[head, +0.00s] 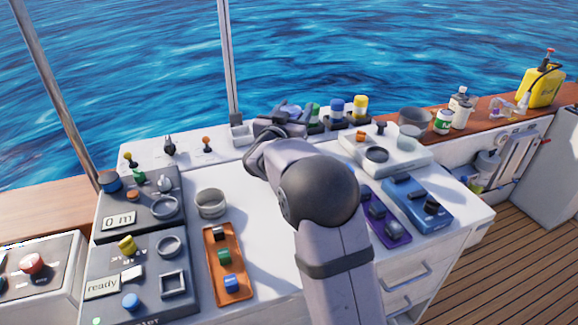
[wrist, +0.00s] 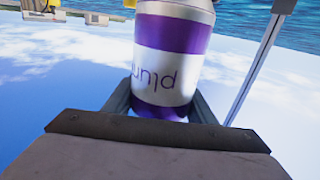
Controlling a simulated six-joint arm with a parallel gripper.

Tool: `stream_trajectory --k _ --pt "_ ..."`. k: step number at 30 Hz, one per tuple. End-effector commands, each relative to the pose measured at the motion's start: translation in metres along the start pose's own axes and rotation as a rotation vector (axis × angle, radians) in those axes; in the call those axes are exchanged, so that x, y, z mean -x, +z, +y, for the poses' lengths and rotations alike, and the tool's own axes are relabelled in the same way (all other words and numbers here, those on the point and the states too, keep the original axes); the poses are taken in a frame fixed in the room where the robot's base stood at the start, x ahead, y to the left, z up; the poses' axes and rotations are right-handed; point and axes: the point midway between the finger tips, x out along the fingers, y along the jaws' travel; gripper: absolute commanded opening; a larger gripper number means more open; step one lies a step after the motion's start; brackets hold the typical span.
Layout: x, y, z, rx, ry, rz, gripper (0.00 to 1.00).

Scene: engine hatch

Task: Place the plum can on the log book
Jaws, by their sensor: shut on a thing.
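The plum can (wrist: 172,42) fills the middle of the wrist view, with purple bands and a white label that reads "plum" upside down. My gripper (wrist: 160,105) is shut on it, one finger at each side. In the head view my gripper (head: 280,122) is over the back of the white console, mostly hidden by my own arm. The can cannot be made out clearly there. I cannot identify the log book in either view; my arm covers the middle of the console.
Green, blue and yellow-topped containers (head: 336,108) stand just right of my gripper. A grey bowl (head: 211,203), an orange tray (head: 228,262), a purple tray (head: 385,217) and a blue tray (head: 418,204) occupy the console. A metal post (head: 229,65) rises behind it.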

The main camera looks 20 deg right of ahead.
Motion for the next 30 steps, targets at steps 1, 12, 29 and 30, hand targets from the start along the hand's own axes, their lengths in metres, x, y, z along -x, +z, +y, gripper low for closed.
stream_trajectory --k 1,12,29,30 --pt "-0.008 -0.002 -0.004 -0.001 0.006 0.003 0.17" --pt "-0.033 0.001 -0.014 -0.004 0.027 0.000 0.17" --pt "-0.033 0.058 -0.015 -0.003 0.027 -0.001 0.17" --pt "-0.033 0.060 -0.015 -0.004 0.027 -0.001 0.17"
